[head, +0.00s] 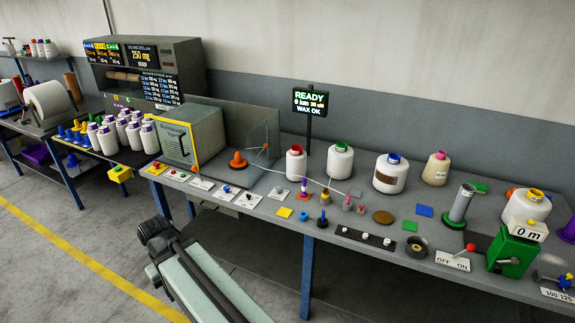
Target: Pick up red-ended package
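A white yarn package with a red end (296,165) stands upright on the grey workbench (330,222), just right of the grey machine housing. A thin light thread passes near its base. Part of my arm (195,275) shows at the bottom, in front of the bench and apart from the red-ended package. I see no gripper fingers.
A black sign post (309,127) rises behind. Small coloured parts crowd the bench front. Grey floor is clear at left.

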